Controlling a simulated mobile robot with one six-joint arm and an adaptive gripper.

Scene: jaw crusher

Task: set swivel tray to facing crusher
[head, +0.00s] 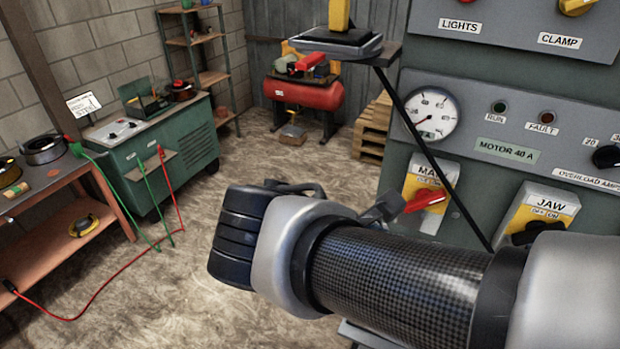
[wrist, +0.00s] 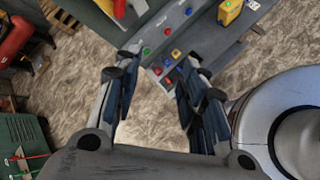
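I cannot tell which way the tray faces, and the crusher is not clearly in view. In the wrist view my gripper (wrist: 160,64) is open, its dark fingers apart with nothing between them. A button console lies beyond the fingertips. In the head view my arm hides most of the gripper.
The grey control panel (head: 480,98) with gauge and switches fills the right. A red MAIN lever (head: 426,200) is close behind my arm. A green welder cabinet (head: 150,150), an orange bench (head: 50,195) and a red compressor (head: 303,94) stand around free floor. The console (wrist: 178,45) has coloured buttons.

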